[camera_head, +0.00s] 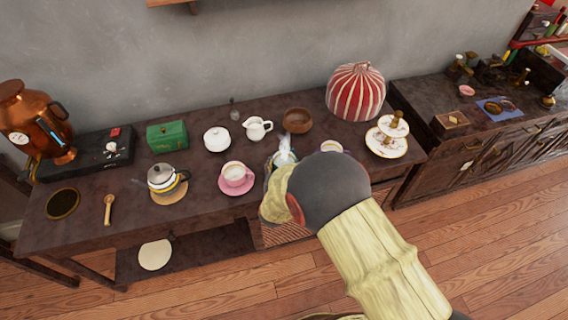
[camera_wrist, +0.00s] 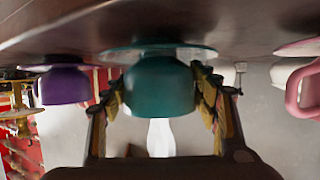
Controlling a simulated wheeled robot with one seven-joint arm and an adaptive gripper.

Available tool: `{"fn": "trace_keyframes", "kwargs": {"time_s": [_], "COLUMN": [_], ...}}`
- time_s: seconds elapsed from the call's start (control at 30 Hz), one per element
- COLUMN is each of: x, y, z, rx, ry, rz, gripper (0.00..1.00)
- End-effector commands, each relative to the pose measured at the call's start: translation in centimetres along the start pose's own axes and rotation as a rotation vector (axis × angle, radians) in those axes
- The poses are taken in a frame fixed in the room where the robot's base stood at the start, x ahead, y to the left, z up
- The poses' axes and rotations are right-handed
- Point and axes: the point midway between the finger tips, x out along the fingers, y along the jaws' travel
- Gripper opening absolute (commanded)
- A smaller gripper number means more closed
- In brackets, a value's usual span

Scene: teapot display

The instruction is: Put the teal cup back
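The teal cup (camera_wrist: 160,86) shows in the wrist view, which is upside down, with the table surface at the top. The cup is upright at the teal saucer (camera_wrist: 207,54); whether it rests fully on it is unclear. My gripper (camera_wrist: 158,82) has one finger on each side of the cup, close against its walls. I cannot tell whether the fingers press on it. In the head view my wrist hides most of the cup, and only a bit of teal rim (camera_head: 274,160) shows beside a pale white shape. That white shape is unclear.
A purple cup (camera_wrist: 65,86) stands on one side of the teal cup and a pink cup (camera_head: 236,175) on the other. A white creamer (camera_head: 257,128), wooden bowl (camera_head: 297,120), striped cozy (camera_head: 356,91) and tiered stand (camera_head: 386,146) are nearby.

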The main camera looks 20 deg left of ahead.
Motion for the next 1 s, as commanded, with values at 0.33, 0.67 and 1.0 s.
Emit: {"fn": "trace_keyframes", "kwargs": {"time_s": [0.33,0.67,1.0], "x": [0.0,-0.1,-5.2], "y": [0.0,0.0,-0.1], "z": [0.0,-0.1,-0.5], "rx": [0.0,0.0,-0.001], "ry": [-0.001,-0.001,-0.002], "rz": [0.0,0.0,-0.003], "gripper": [0.79,0.79,0.79]}}
